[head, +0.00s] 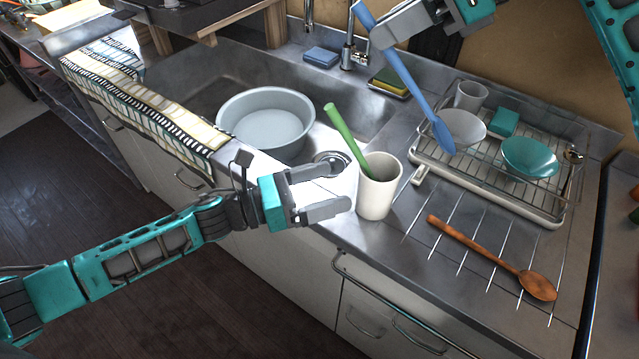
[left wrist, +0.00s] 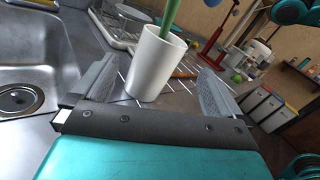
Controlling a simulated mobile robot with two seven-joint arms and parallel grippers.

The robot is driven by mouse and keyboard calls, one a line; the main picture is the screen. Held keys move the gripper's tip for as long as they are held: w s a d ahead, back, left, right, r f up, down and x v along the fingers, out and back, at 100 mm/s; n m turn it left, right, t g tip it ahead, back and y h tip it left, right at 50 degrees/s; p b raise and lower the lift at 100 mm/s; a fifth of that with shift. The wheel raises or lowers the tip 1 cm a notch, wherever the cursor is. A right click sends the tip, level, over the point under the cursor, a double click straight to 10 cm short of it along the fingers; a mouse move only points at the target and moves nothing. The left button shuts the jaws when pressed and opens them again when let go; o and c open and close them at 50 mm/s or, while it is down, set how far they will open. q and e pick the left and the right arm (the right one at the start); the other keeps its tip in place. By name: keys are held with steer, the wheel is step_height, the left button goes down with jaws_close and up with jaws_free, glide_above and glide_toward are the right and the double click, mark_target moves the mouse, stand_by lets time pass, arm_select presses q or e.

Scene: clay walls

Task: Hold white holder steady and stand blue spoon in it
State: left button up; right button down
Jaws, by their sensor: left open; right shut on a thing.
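The white holder (head: 378,196) stands upright on the metal counter by the sink, with a green-handled utensil (head: 345,136) leaning in it. My left gripper (head: 343,187) is open just left of the holder, its fingers pointing at it. In the left wrist view the holder (left wrist: 154,68) shows between the two spread fingers (left wrist: 160,90), with no clear contact. My right gripper (head: 378,34) is at the top of the head view, shut on the handle of the blue spoon (head: 415,90). The spoon hangs tilted, bowl end down, above and right of the holder, outside it.
A dish rack (head: 490,195) with bowls and a cup stands right of the holder. A wooden spoon (head: 490,257) lies on the grooved drainboard. The sink with a grey basin (head: 266,118) is to the left. A striped towel (head: 150,100) hangs over the counter's front edge.

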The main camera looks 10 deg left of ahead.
mark_target(385, 176)
arm_select(q)
steer(key=m, duration=0.1)
steer(key=m+g, duration=0.1)
steer(key=shift+a+f+m, duration=0.2)
steer(key=shift+a+m, duration=0.05)
steer(key=shift+m, duration=0.45)
steer(key=x, duration=1.2)
steer(key=shift+c, duration=0.2)
